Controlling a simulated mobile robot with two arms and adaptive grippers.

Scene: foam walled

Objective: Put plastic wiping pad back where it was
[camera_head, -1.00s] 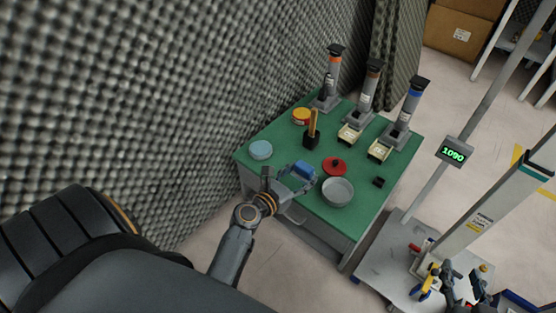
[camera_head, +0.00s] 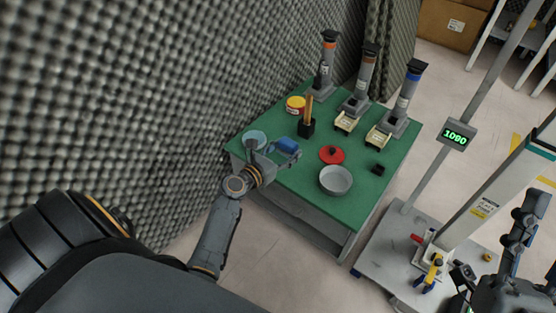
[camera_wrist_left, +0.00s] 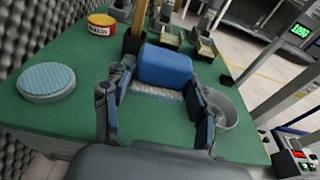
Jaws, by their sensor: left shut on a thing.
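The plastic wiping pad, a blue block with a pale textured underside, is in my left gripper (camera_head: 272,148). The pad (camera_head: 287,145) also shows in the left wrist view (camera_wrist_left: 165,66), between the two fingers. The left gripper is shut on it above the green table's near left part. A round container with a light-blue textured top (camera_head: 254,139) stands left of the pad, partly behind the gripper in the head view; in the left wrist view (camera_wrist_left: 46,80) it is clear of the fingers. My right gripper (camera_head: 497,245) is at the lower right, its jaw state unclear.
On the green table (camera_head: 293,188) are a grey bowl (camera_head: 336,181), a red lid (camera_head: 332,155), a yellow-red tin (camera_head: 295,104), a wooden-handled tool in a black holder (camera_head: 307,127) and several dispensers (camera_head: 403,100). A foam wall (camera_head: 150,90) borders the left. A scale display (camera_head: 457,135) stands right.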

